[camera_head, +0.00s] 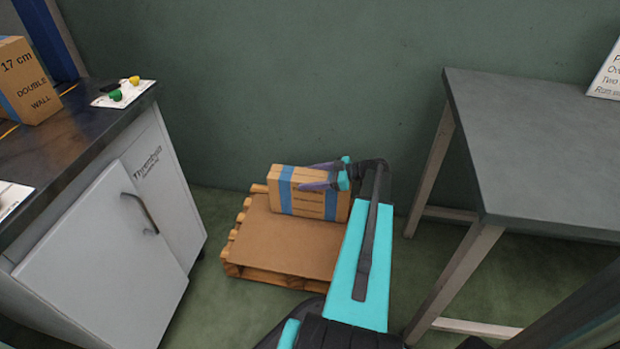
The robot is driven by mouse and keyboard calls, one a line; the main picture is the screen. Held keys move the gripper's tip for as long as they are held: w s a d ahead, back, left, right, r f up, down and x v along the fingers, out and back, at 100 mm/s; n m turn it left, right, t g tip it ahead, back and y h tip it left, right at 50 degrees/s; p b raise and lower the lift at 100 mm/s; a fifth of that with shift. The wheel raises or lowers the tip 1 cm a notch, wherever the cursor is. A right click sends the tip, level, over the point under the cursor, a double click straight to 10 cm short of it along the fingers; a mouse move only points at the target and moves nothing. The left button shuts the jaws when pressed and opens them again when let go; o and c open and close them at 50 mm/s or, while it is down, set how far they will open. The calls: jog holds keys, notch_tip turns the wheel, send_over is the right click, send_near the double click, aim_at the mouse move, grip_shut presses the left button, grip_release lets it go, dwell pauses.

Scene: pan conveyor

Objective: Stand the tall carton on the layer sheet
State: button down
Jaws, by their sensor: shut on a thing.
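A brown carton (311,201) with blue bands and printed lines is at the far side of the layer sheet (283,245), a flat brown sheet on a wooden pallet (262,273). The carton's longer side runs sideways in the picture. Its base looks close to the sheet, but I cannot tell if it touches. My gripper (320,175) reaches in from the right and is shut on the carton near its top right. The gripper and arm hide part of the carton's right end. The front of the sheet is bare.
A dark counter over a white cabinet (110,252) stands left, bearing a "17 cm double wall" carton (28,82) and a card with coloured buttons (122,94). A grey table (540,150) with a sign (609,75) stands right. The green wall is close behind the pallet.

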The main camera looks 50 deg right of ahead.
jog(key=shift+f+b, duration=0.3)
jog(key=shift+c, duration=2.2)
grip_release()
jog(key=shift+o, duration=0.2)
jog(key=shift+f, duration=0.1)
jog(key=shift+s, duration=0.1)
jog(key=p+v, duration=0.4)
jog(key=v, duration=0.9)
jog(key=shift+s+d, duration=0.2)
jog(key=shift+s, duration=0.1)
